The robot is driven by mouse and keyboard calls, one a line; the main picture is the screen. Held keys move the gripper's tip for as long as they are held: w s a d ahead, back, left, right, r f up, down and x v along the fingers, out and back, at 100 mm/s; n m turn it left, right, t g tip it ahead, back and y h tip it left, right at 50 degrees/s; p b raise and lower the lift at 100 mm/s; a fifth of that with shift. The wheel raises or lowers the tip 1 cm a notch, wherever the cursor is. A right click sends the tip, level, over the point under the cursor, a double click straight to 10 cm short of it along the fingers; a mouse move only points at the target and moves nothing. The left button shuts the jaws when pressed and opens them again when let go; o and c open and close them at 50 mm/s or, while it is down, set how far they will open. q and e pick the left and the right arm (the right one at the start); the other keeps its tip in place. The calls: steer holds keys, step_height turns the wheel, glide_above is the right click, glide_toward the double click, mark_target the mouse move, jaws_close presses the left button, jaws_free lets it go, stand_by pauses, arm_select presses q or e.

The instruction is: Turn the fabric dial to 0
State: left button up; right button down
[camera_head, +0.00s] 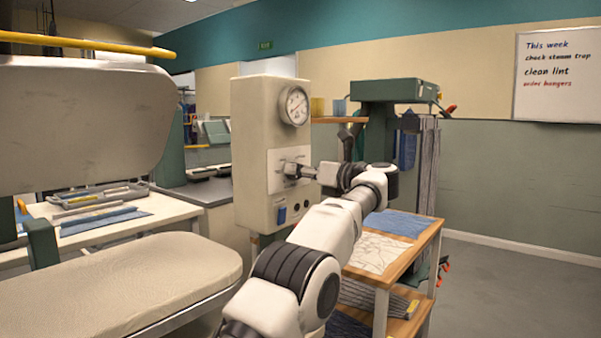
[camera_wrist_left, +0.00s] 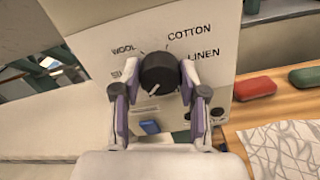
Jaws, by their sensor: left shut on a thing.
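The fabric dial is a round black knob (camera_wrist_left: 159,70) on a pale panel, with a white pointer mark that slants to its lower left in the left wrist view. The labels WOOL, COTTON and LINEN show around it. Another label at its left is partly hidden by a finger, and I see no 0. My left gripper (camera_wrist_left: 158,82) is shut on the dial, one finger on each side. In the head view my left gripper (camera_head: 293,170) reaches the panel (camera_head: 279,183) on the front of the cream control box (camera_head: 252,160), hiding most of the dial.
A pressure gauge (camera_head: 294,105) sits above the panel. A pressing machine with a padded board (camera_head: 120,285) stands at the left. A wooden trolley (camera_head: 422,243) with folded cloth stands right of the box. Red (camera_wrist_left: 254,88) and green blocks lie near it in the wrist view.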

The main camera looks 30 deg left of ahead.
arm_select(q)
steer(key=o, duration=1.1)
steer(key=shift+o, duration=0.2)
steer(key=s+d, duration=0.1)
steer(key=d, duration=1.1)
